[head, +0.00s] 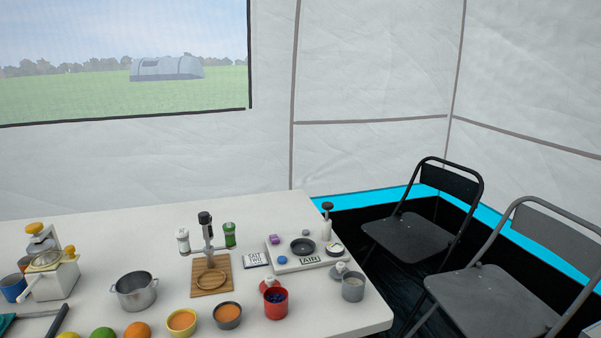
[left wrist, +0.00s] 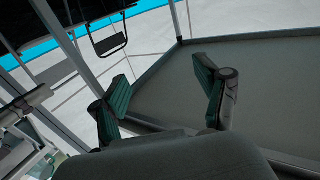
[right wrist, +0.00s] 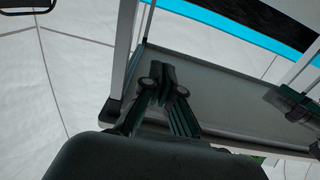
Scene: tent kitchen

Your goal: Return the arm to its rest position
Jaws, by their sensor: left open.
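My left gripper (left wrist: 165,75) shows in the left wrist view with its two green-padded fingers spread wide and nothing between them. My right gripper (right wrist: 162,75) shows in the right wrist view with its fingertips together and no object visible in them. Both are in front of a grey panel with a dark rim, which shows in the left wrist view (left wrist: 265,85) and the right wrist view (right wrist: 230,100). Neither gripper is in the head view.
The white table (head: 120,235) holds a pot (head: 134,291), a wooden board (head: 211,284), a white tray (head: 309,263), a red cup (head: 275,303), bowls and fruit. Two folding chairs, one black (head: 420,228) and one grey (head: 500,300), stand right of it.

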